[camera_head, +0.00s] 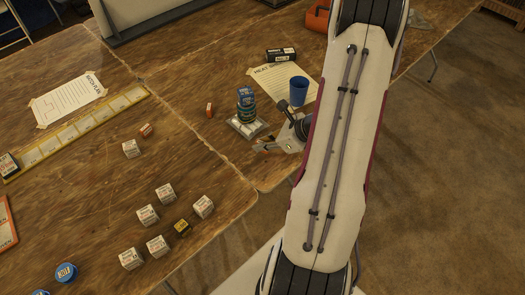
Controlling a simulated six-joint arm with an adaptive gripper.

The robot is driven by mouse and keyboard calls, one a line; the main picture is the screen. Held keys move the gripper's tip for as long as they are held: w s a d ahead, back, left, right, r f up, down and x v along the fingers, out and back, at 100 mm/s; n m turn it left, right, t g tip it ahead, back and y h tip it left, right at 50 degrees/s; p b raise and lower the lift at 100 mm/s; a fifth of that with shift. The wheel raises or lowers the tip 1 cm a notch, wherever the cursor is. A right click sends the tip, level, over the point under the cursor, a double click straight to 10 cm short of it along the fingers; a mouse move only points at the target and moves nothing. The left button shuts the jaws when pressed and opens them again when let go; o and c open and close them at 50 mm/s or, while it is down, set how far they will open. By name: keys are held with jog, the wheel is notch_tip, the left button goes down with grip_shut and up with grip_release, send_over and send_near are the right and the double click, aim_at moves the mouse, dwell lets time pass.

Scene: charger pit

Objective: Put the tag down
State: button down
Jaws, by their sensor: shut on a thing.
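No tag can be told for certain. A small orange piece (209,110) lies alone on the table, left of a stack of blue and dark round items (246,106).
Several small labelled boxes (147,215) and blue round lids (65,272) are on the wooden table (95,190). A yellow strip (70,133) and paper sheet (67,98) lie left. A blue cup (298,91) stands near my arm. Bare wood separates these groups.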

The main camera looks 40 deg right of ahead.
aim_at(265, 152)
jog(key=shift+f, duration=2.1)
jog(key=shift+f, duration=0.1)
jog(key=c, duration=2.1)
grip_release()
jog(key=shift+v, duration=6.1)
jog(key=shift+w+a, duration=0.1)
